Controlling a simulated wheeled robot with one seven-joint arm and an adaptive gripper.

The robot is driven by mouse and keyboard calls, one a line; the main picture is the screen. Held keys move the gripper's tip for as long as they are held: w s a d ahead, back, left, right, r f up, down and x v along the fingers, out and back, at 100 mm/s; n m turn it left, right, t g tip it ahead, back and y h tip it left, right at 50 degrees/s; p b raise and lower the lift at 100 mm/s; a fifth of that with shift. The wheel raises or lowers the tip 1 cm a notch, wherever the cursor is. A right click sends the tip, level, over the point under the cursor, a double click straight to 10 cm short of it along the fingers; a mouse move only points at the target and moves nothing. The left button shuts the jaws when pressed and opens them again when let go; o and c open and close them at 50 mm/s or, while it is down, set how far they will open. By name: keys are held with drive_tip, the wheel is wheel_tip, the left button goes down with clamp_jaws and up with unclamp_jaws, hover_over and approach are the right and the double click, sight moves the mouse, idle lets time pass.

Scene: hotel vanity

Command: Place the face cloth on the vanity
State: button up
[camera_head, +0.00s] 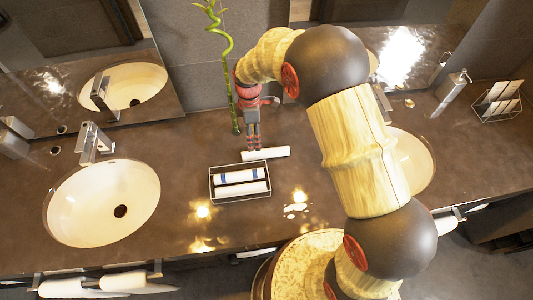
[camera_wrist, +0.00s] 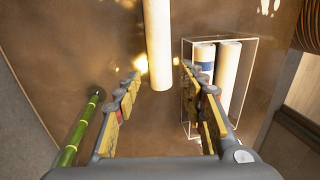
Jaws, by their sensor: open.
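A white rolled face cloth (camera_head: 265,153) lies on the brown vanity (camera_head: 180,175), just behind the wire basket. In the wrist view the cloth (camera_wrist: 158,45) points toward my gripper, with its near end around the gap between the fingertips. My gripper (camera_head: 254,149) points down over the left part of the cloth. In the wrist view my gripper (camera_wrist: 160,78) is open, with its fingers apart on either side of the cloth's near end and nothing held. I cannot tell the exact height of the fingertips above the vanity.
The wire basket (camera_head: 211,190) holds white rolls, one with a blue band (camera_head: 240,176); it stands close to my right finger in the wrist view. A green bamboo stalk (camera_wrist: 75,135) rises at the left. Sinks (camera_head: 80,215) lie on both sides, with a faucet (camera_head: 93,140) at left.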

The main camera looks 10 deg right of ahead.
sight(254, 152)
drive_tip(key=shift+s+f+b, duration=0.1)
drive_tip(key=shift+s+f, duration=0.15)
drive_tip(key=shift+f, duration=1)
drive_tip(key=shift+s+f+b, duration=0.1)
drive_tip(key=shift+s+f, duration=0.1)
drive_tip(key=shift+f, duration=1.1)
drive_tip(key=shift+s+f+b, duration=0.1)
drive_tip(key=shift+s+f, duration=0.15)
drive_tip(key=shift+f, duration=1)
drive_tip(key=shift+c, duration=1.3)
drive_tip(key=c, duration=0.6)
drive_tip(key=shift+o, duration=0.2)
drive_tip(key=shift+r, duration=0.15)
